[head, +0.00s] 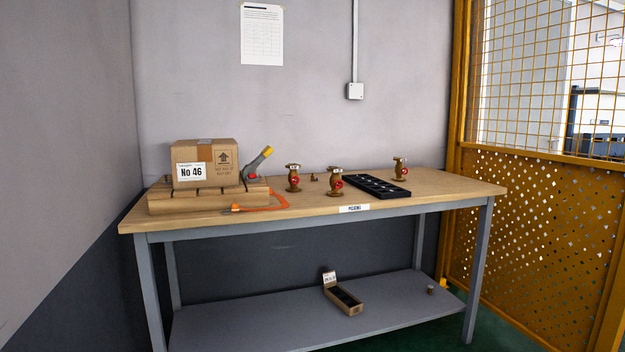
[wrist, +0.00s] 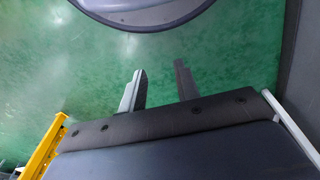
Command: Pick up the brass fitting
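A small brass-coloured piece (head: 314,177) stands on the wooden bench top (head: 440,182), between two brass valves with red handwheels; it is too small to make out its shape. A small brownish round piece (head: 430,289) sits on the lower shelf at the right; I cannot tell which of these is the brass fitting. My gripper (wrist: 160,68) shows in the wrist view with its two fingers apart and nothing between them, over green floor. The head view does not show my gripper, and the wrist view shows neither piece.
Brass valves stand left (head: 293,178), middle (head: 335,182) and right (head: 400,169) around a black slotted tray (head: 376,187). A carton (head: 205,163) rests on a wooden block at the left, by an orange-handled tool (head: 262,203). An open box (head: 343,297) lies on the grey shelf (head: 250,325).

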